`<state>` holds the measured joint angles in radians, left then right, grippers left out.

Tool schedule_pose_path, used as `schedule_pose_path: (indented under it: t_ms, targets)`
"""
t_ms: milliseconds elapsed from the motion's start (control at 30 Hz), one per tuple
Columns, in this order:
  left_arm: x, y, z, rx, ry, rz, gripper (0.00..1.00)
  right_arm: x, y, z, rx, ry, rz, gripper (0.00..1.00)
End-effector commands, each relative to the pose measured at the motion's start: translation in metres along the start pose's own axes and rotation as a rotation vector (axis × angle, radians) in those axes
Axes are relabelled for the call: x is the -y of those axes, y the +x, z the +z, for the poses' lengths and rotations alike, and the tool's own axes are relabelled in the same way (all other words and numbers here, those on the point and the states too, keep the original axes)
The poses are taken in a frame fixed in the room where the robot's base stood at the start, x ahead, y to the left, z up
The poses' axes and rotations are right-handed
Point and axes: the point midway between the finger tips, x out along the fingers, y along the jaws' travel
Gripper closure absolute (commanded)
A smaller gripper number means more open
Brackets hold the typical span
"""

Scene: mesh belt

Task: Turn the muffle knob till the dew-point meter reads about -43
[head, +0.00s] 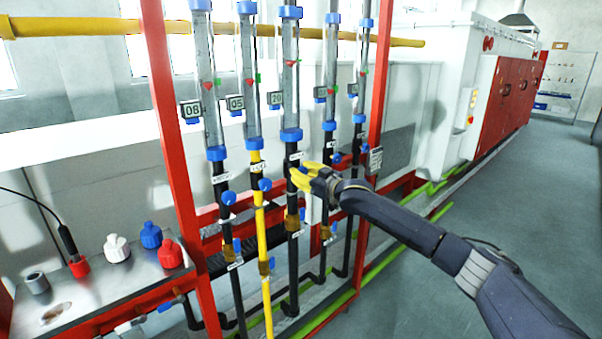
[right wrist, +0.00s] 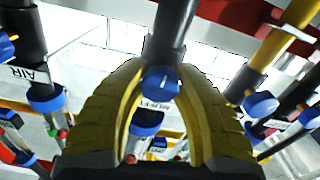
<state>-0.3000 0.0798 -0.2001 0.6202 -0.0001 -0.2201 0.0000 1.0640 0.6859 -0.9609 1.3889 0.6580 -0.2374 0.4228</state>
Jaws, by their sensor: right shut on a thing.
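My right gripper (head: 300,178), with yellow fingers, is at the middle pipe of the flowmeter rack, just under its glass tube. In the right wrist view its fingers (right wrist: 160,100) are closed around a small blue knob (right wrist: 161,82) on a dark pipe. A white label behind this knob is partly hidden and too small to read with certainty. In the head view the fingers hide the knob. A small grey box (head: 375,160) on the right red post may be the dew-point meter; its reading is too small to make out. My left gripper is not in view.
Neighbouring pipes carry similar blue knobs, such as the one on the yellow pipe (head: 265,184) and one to its left (head: 229,198). Digital tags on the tubes show 08, 05 and 20. A metal bench (head: 100,290) with coloured caps stands at left. Open floor (head: 480,230) lies right.

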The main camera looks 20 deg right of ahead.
Motion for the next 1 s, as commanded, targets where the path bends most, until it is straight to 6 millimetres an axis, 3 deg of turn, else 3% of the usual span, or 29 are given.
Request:
schedule_pose_path:
  t_ms: [100, 367, 1000]
  targets:
    - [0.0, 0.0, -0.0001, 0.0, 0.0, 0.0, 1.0, -0.0001, -0.0001, 0.0001, 0.0, 0.0, 0.0, 1.0]
    - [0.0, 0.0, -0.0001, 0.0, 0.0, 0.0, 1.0, -0.0001, -0.0001, -0.0003, 0.0, -0.046, 0.0, 1.0]
    - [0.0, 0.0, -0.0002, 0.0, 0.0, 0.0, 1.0, 0.0011, 0.0002, -0.0007, -0.001, -0.513, -0.001, 1.0]
